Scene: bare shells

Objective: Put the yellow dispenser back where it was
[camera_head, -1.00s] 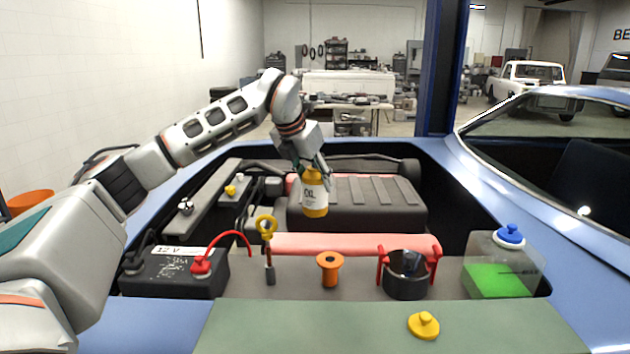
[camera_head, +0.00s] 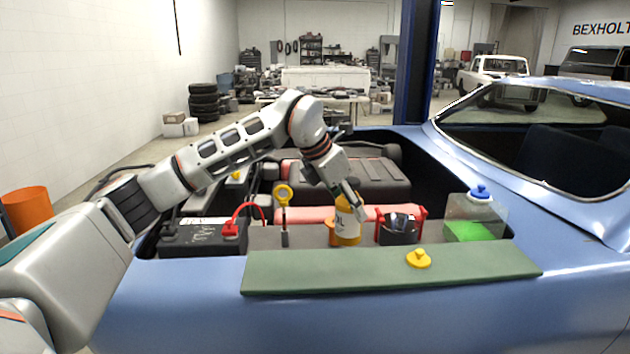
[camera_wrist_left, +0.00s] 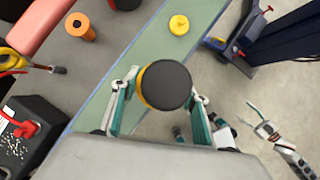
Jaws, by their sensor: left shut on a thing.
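The yellow dispenser is a yellow bottle (camera_head: 347,230) with a white label, upright in the head view. My left gripper (camera_head: 347,196) is shut on its upper part from above. The bottle hangs by the far edge of the green strip (camera_head: 320,271), partly hiding the orange spool-like part; I cannot tell whether its base touches anything. In the left wrist view the dark round end of the bottle (camera_wrist_left: 166,85) sits between the left gripper's fingers (camera_wrist_left: 160,98). My right gripper (camera_wrist_left: 262,122) appears small at the right of that view, seemingly empty; its finger gap is unclear.
A yellow knobbed cap (camera_head: 418,259) lies on the green strip. The strip's left part is bare.

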